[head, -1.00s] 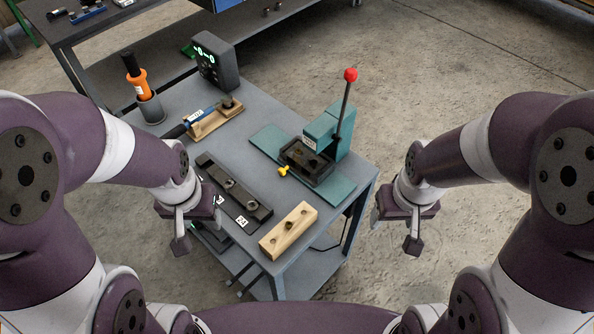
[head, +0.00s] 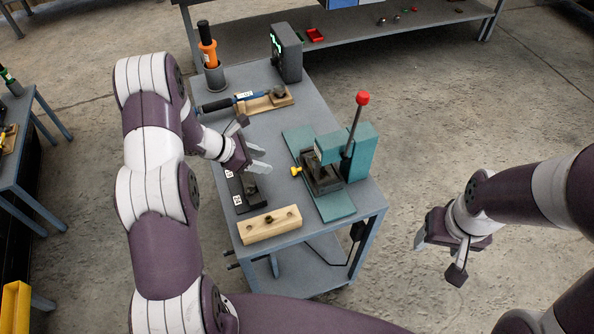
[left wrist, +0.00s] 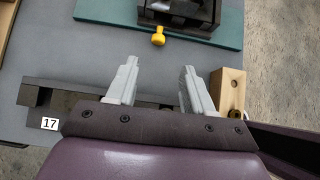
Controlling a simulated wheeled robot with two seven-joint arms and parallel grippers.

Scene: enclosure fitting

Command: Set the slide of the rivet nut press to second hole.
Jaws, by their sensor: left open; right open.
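The rivet nut press is a teal stand (head: 358,152) with a red-knobbed lever (head: 354,125) on a teal base plate at the right of the bench. Its dark slide (head: 322,182) sits low at the front, with a yellow knob (head: 296,171) at its left. The yellow knob also shows at the top of the left wrist view (left wrist: 158,38). My left gripper (head: 262,160) is open and empty above the dark bar, left of the yellow knob and apart from it. My right gripper (head: 437,258) is open and empty, off the bench to the right. The slide's holes cannot be made out.
A dark bar with number labels (head: 238,201) lies under my left gripper. A wooden block (head: 270,225) lies at the bench's near edge. A display box (head: 287,52) and an orange-handled tool (head: 208,53) stand behind.

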